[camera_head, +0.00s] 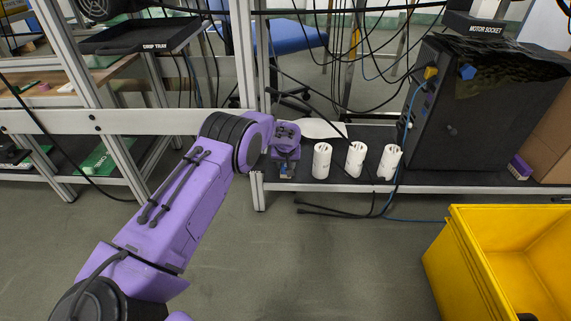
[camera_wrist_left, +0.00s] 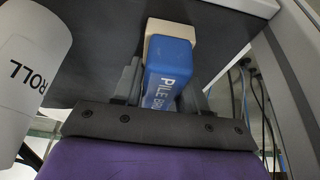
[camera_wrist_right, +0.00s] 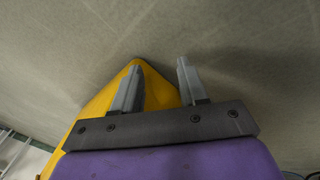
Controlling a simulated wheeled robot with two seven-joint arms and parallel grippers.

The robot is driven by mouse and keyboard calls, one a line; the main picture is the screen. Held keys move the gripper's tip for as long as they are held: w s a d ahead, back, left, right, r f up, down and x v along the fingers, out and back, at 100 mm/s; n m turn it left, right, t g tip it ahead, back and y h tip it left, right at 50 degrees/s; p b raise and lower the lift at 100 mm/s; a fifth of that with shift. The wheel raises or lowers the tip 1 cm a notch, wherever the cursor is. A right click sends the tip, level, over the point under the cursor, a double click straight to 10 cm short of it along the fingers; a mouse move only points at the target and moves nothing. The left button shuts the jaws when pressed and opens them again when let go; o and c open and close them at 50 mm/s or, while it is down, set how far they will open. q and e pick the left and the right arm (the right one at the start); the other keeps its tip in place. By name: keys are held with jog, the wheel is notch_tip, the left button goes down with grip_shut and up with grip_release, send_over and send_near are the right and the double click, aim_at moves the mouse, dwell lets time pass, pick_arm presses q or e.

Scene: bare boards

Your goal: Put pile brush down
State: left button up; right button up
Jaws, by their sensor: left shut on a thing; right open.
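The pile brush (camera_wrist_left: 170,72) is a blue block lettered "PILE BR…" with a pale wooden-coloured part at its far end. My left gripper (camera_wrist_left: 165,88) is shut on it, with one finger on each side. Whether the brush touches the shelf I cannot tell. My right gripper (camera_wrist_right: 155,85) is open and empty, above the yellow bin (camera_wrist_right: 103,104) and grey floor.
Several white rolls stand on the shelf, the nearest (camera_head: 321,160) just right of my left gripper. A black cabinet (camera_head: 455,110) stands further right. Cables hang over the shelf's front edge. The yellow bin (camera_head: 480,262) is on the floor at lower right.

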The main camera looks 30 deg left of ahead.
pick_arm(q)
jog(key=o, duration=0.9)
jog(key=shift+f, duration=0.1)
jog(key=shift+o, duration=0.2)
jog(key=p+v, duration=0.3)
jog(key=v, duration=0.2)
jog(key=p+v, duration=0.3)
jog(key=v, duration=0.1)
jog(key=shift+w+r, duration=0.1)
jog(key=shift+r, duration=0.35)
jog(key=shift+s+d+r+p, duration=0.15)
jog(key=shift+s+r+p, duration=0.15)
jog(key=shift+r+p, duration=0.25)
jog(key=shift+s+d+r, duration=0.15)
jog(key=shift+s+r, duration=0.1)
jog(key=shift+r, duration=0.35)
pick_arm(e)
jog(key=s+a+r+m+g+y, duration=0.1)
jog(key=s+a+r+g+y, duration=0.1)
jog(key=s+a+r, duration=0.3)
notch_tip(320, 180, up, 3)
jog(key=shift+s+a+f+m+g, duration=0.1)
jog(key=shift+s+a+m+g, duration=0.25)
jog(key=shift+a+g, duration=0.5)
